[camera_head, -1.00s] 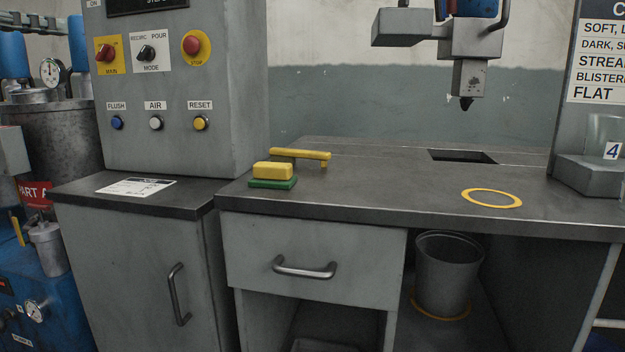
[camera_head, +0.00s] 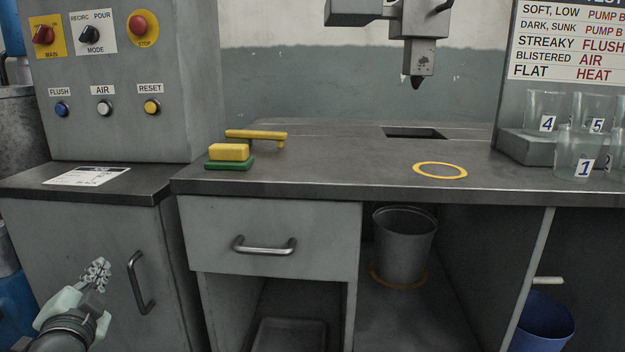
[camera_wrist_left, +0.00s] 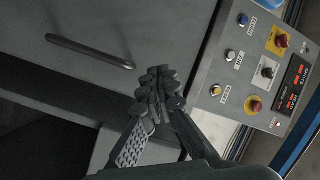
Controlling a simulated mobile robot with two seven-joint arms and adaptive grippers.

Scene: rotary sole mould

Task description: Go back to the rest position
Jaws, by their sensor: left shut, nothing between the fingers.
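My left gripper (camera_head: 97,272) is at the lower left of the head view, in front of the grey cabinet (camera_head: 75,225) and left of its upright handle (camera_head: 140,282). Its fingers are closed together with nothing between them. In the left wrist view the left gripper (camera_wrist_left: 157,88) also shows shut and empty, with the control panel (camera_wrist_left: 255,75) beyond it to the right. It appears apart from everything around it. My right gripper is in neither view.
The bench (camera_head: 340,170) holds a yellow and green sponge-like block (camera_head: 229,153), a yellow bar (camera_head: 256,135), a yellow ring (camera_head: 440,170) and several numbered cups (camera_head: 579,158). A nozzle (camera_head: 416,80) hangs above. A grey bucket (camera_head: 403,250) and a blue bin (camera_head: 543,322) stand below.

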